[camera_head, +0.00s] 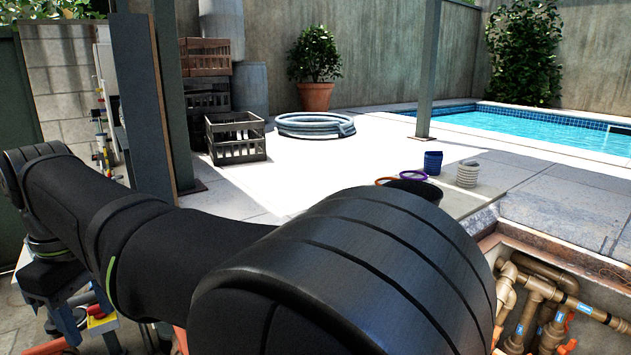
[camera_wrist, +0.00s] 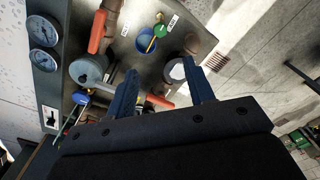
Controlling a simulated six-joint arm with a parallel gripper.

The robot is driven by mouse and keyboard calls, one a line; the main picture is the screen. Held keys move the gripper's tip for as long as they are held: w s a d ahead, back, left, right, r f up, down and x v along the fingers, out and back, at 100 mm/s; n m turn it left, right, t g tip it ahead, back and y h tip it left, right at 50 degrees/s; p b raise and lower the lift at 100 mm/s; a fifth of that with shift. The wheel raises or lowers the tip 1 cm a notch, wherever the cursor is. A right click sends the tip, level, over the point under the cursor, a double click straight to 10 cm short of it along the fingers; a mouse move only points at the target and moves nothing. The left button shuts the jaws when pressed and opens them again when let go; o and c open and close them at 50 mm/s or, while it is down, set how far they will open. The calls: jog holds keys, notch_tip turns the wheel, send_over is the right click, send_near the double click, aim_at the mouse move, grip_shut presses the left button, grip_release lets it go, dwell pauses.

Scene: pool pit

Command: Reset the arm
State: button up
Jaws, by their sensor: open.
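My gripper (camera_wrist: 163,95) shows in the wrist view as two blue fingers standing apart, open, with nothing visible held between them. Beyond the fingers is a metal panel (camera_wrist: 140,60) with pipes, valves and gauges; I cannot tell whether the fingers are near it or well clear. In the head view my black arm fills the foreground, reaching from the left edge to the lower middle. It hides the gripper and part of the ground there.
An open pit with brown pipes (camera_head: 532,312) lies at the lower right. A blue cup (camera_head: 433,162) and a ribbed grey cup (camera_head: 468,174) stand beyond my arm. A dark post (camera_head: 145,100) rises at the left, near the arm. Crates (camera_head: 236,138) and a coiled hose (camera_head: 315,125) lie farther back.

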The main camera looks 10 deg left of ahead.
notch_tip(320, 180, down, 16)
jog(key=shift+f, duration=0.1)
jog(key=shift+r+n, duration=0.2)
jog(key=shift+n, duration=1.5)
jog(key=n, duration=1.4)
jog(key=shift+n, duration=0.4)
jog(key=shift+o, duration=0.3)
